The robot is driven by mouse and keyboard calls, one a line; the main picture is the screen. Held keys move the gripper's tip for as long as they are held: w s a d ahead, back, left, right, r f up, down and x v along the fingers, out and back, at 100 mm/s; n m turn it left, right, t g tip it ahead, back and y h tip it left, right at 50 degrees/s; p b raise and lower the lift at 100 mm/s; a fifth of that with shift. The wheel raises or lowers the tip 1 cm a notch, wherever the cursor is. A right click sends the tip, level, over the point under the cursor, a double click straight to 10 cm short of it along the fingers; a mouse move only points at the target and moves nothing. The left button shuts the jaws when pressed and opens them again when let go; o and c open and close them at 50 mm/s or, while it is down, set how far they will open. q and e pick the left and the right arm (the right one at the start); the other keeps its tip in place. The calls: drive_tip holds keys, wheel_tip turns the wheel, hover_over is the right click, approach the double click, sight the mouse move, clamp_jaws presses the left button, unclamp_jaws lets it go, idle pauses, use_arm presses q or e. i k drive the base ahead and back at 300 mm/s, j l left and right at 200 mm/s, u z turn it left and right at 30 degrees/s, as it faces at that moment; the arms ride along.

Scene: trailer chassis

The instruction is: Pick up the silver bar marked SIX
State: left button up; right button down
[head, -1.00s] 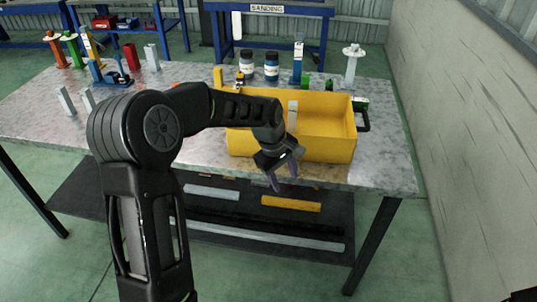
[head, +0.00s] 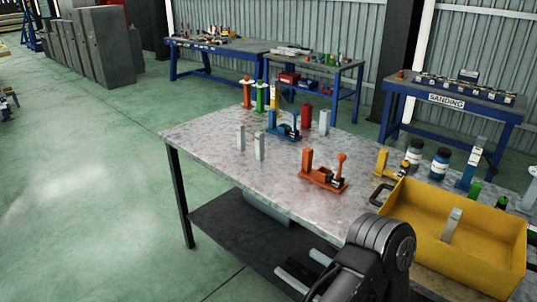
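Silver bars stand upright on the grey worktable (head: 200,150): a pair near its left part, one silver bar (head: 240,138) and another silver bar (head: 259,147) close beside it, and a third silver bar (head: 324,122) further back. A further silver bar (head: 452,225) leans in the yellow bin (head: 409,238) at the right. No marking is readable on any of them, so I cannot tell which is SIX. Part of my arm shows at the bottom right, but neither gripper is in view.
A red clamp fixture (head: 325,179) and a blue one (head: 285,128) stand on the table. A red block (head: 306,117), coloured posts and bottles (head: 439,162) stand towards the back. Other benches lie behind. Open green floor lies to the left.

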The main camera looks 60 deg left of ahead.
sight(260, 136)
drive_tip(key=i, duration=0.9)
drive_tip(key=i+u, duration=0.1)
drive_tip(key=u, duration=2.55)
